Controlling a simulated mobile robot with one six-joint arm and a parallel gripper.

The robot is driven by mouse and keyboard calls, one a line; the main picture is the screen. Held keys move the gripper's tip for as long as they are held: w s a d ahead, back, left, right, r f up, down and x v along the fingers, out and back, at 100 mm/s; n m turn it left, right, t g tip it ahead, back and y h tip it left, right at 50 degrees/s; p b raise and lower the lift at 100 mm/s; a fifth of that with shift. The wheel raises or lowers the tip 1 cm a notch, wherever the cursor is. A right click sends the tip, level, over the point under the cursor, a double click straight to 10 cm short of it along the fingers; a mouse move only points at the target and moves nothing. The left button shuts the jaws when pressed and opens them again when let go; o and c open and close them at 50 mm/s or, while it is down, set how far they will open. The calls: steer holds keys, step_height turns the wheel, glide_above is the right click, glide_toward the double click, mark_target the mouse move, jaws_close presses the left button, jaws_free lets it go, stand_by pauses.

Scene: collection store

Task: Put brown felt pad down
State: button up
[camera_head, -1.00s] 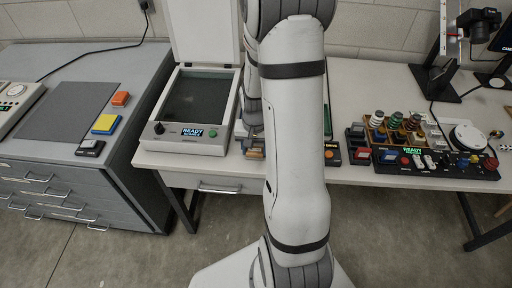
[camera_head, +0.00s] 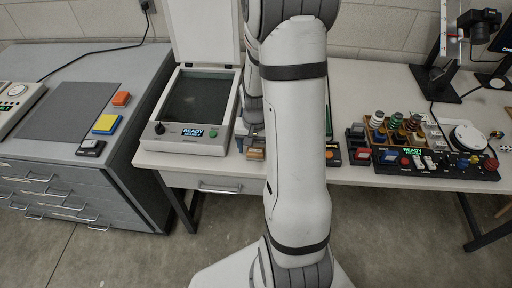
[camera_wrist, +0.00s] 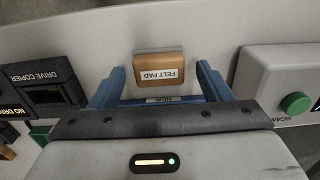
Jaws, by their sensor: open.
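The brown felt pad (camera_wrist: 160,74) shows in the wrist view, with a "FELT PAD" label on it. It lies on the white table near its edge, between and a little beyond the fingertips. In the head view the pad (camera_head: 256,154) shows as a small brown block just left of my arm. My gripper (camera_wrist: 161,80) has its two blue fingers spread apart, one on each side of the pad, with a gap to each. In the head view my arm hides most of the gripper.
The scanner (camera_head: 188,112) with a raised lid stands left of the pad; its green button (camera_wrist: 295,103) is close on the right in the wrist view. A dark drive copier (camera_wrist: 42,88) stands on the other side. Bare table (camera_wrist: 215,40) lies around the pad.

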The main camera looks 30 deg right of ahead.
mark_target(255, 151)
step_height(255, 151, up, 10)
steer(key=s+a+r+n+t, duration=0.2)
steer(key=s+a+r+n, duration=0.4)
steer(key=s+a+r, duration=0.4)
steer(key=shift+s+a+r+n+t+p, duration=0.3)
steer(key=shift+s+a+r+n, duration=0.1)
steer(key=shift+s+a, duration=0.7)
steer(key=shift+d, duration=0.15)
